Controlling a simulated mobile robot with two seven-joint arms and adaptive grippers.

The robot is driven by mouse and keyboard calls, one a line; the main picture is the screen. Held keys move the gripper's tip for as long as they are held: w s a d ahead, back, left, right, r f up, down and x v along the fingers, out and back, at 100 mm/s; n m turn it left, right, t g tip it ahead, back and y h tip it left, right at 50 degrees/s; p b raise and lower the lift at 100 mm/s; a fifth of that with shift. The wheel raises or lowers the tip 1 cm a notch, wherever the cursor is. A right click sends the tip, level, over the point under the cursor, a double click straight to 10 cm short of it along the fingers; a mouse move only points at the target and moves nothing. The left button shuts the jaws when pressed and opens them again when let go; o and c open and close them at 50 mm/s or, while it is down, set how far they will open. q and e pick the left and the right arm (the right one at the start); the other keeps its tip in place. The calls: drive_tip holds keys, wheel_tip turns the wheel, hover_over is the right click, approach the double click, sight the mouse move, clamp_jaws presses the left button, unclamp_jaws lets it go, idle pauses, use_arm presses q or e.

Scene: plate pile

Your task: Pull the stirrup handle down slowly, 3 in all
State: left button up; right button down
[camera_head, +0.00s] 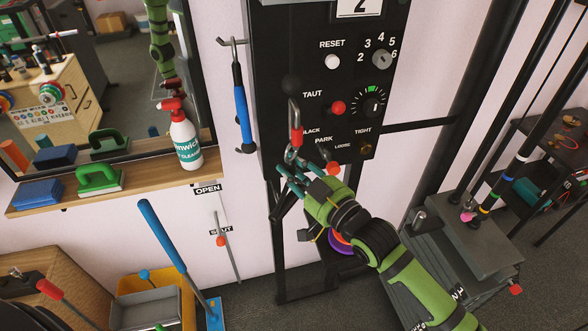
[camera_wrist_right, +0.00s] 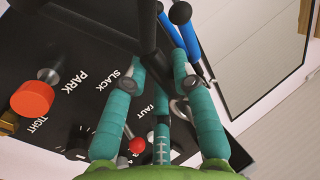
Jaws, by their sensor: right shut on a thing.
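The black cabinet (camera_head: 275,60) carries a number display (camera_head: 359,7) that reads 2. In front of its lower face hangs a red and metal link (camera_head: 296,136). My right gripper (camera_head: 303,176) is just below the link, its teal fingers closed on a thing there. In the right wrist view, a black bar (camera_wrist_right: 148,25) runs between the teal fingers; I take it as the stirrup handle. The grip hides part of it, and its outline is unclear in the head view. My left gripper is not in view.
The cabinet face has a white reset button (camera_head: 332,62), a red knob (camera_head: 338,108) and a dial (camera_head: 373,104). A blue-handled tool (camera_head: 242,118) hangs to the left. A shelf (camera_head: 145,180) holds a spray bottle (camera_head: 184,140) and green brush (camera_head: 99,178). A weight stack stands right.

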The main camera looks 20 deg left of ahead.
sight(295, 155)
drive_tip(key=shift+d+f, duration=0.1)
drive_tip(key=shift+f, duration=0.3)
drive_tip(key=shift+r+p, duration=0.95)
drive_tip(key=shift+r, duration=0.25)
drive_tip(key=shift+r+p, duration=1.05)
drive_tip(key=shift+r, duration=0.1)
drive_tip(key=shift+r+p, duration=1)
drive_tip(key=shift+r, duration=0.25)
drive_tip(key=shift+r+p, duration=1)
drive_tip(key=shift+r, duration=0.15)
